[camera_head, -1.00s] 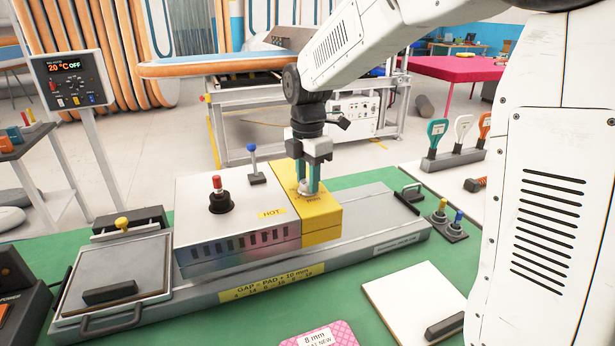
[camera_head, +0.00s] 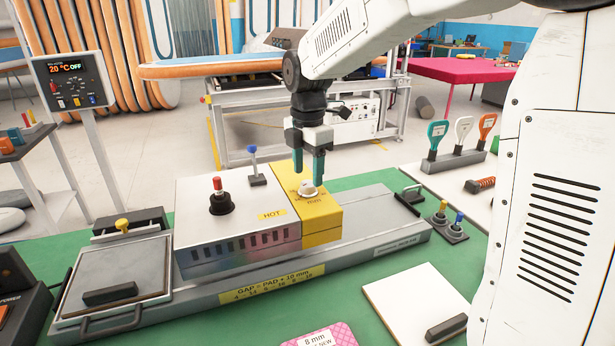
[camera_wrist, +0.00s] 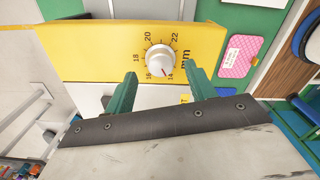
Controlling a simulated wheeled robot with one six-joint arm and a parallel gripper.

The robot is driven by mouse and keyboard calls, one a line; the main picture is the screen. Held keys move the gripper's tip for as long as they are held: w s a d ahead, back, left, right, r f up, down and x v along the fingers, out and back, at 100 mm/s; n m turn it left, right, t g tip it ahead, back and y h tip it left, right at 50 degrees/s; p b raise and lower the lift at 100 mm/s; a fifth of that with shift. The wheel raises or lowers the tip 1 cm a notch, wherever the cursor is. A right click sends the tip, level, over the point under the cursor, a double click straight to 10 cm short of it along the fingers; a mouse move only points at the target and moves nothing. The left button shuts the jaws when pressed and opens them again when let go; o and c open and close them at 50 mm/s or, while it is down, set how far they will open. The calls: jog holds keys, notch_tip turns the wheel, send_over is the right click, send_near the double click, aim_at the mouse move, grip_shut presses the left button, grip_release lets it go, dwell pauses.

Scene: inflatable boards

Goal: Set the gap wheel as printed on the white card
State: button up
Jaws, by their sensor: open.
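The gap wheel (camera_head: 308,189) is a white knob on top of the yellow block (camera_head: 322,222). In the wrist view the wheel (camera_wrist: 160,62) sits in a scale marked 14 to 22 mm, and its red mark points close to 14. My gripper (camera_head: 308,175) is open and empty, just above the wheel; its teal fingers are apart from it. A pink pad (camera_head: 322,336) carries a white card (camera_head: 316,338) reading "8 mm" and "NEW"; the rest is unclear. The pad's card (camera_wrist: 234,55) also shows in the wrist view, unreadable there.
A yellow strip (camera_head: 272,283) reads "GAP = PAD + 10 mm", with pairs below it. A white housing marked HOT (camera_head: 232,208) with a red-topped knob (camera_head: 219,195) adjoins the yellow block. A blue-topped lever (camera_head: 254,165) stands behind. A white board (camera_head: 405,300) lies at front right.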

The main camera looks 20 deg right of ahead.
aim_at(307, 183)
notch_tip(307, 183, up, 5)
jog(key=shift+r, duration=0.15)
dwell(0.5)
jog(key=shift+m, duration=0.7)
jog(key=m, duration=0.1)
jog(key=s+f+m, duration=0.2)
jog(key=m, duration=0.1)
jog(key=shift+s+d+g, duration=0.1)
jog(key=shift+s+g, duration=0.15)
jog(key=shift+g, duration=0.05)
jog(key=s+d+f+m+t, duration=0.1)
jog(key=s+m, duration=0.6)
jog(key=s, duration=0.7)
jog(key=s+d+f+m, duration=0.1)
jog(key=s+d+m, duration=0.1)
jog(key=s+m, duration=0.6)
jog(key=s, duration=0.5)
jog(key=shift+s+d+m+t, duration=0.2)
jog(key=shift+s+m+t, duration=0.1)
jog(key=shift+s+t, duration=0.1)
